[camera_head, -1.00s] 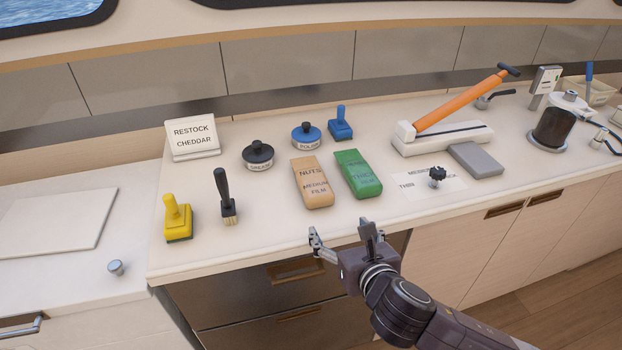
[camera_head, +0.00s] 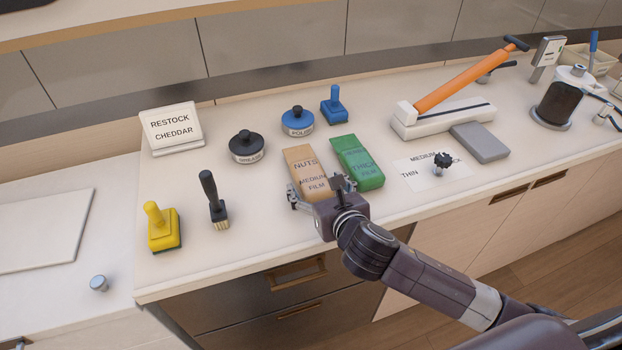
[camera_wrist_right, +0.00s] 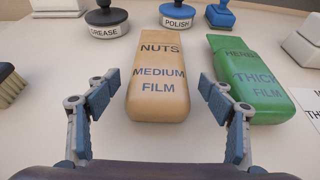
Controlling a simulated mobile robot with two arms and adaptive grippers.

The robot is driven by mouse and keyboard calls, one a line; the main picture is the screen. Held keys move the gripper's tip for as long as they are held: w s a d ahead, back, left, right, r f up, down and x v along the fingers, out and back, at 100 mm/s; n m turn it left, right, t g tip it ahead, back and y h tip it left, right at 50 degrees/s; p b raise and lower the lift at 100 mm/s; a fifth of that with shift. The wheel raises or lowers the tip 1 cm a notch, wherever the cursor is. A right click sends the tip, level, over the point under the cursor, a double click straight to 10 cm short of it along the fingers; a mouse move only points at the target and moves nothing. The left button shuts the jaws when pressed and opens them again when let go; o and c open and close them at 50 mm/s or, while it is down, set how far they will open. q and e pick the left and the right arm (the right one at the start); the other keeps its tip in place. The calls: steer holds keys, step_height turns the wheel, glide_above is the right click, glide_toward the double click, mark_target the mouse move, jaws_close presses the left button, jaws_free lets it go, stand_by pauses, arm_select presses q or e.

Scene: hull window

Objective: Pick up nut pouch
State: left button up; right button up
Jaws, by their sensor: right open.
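The nut pouch (camera_head: 304,166) is a tan block-shaped packet marked NUTS and MEDIUM FILM, lying on the counter left of a green packet. My right gripper (camera_head: 318,188) is at its near end, and its body hides part of that end in the head view. In the right wrist view the nut pouch (camera_wrist_right: 158,75) lies ahead, between the lines of the two fingers. My right gripper (camera_wrist_right: 160,100) is open and empty, one finger on each side of the pouch's near end, with gaps visible. My left gripper is not in view.
The green packet (camera_head: 357,162), marked THICK FILM, lies close on the right. Behind are a dark grease tin (camera_head: 248,147), a blue polish tin (camera_head: 297,121) and a blue stamp-like tool (camera_head: 334,106). A brush (camera_head: 214,200) and yellow tool (camera_head: 162,228) stand left.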

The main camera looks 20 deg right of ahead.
mark_target(307, 172)
steer(key=x, duration=0.2)
steer(key=shift+w+a, duration=0.1)
steer(key=shift+w, duration=0.2)
steer(key=shift+w+f, duration=0.15)
steer(key=shift+w, duration=0.15)
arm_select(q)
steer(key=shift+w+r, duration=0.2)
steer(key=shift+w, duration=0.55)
arm_select(e)
steer(key=c, duration=1.5)
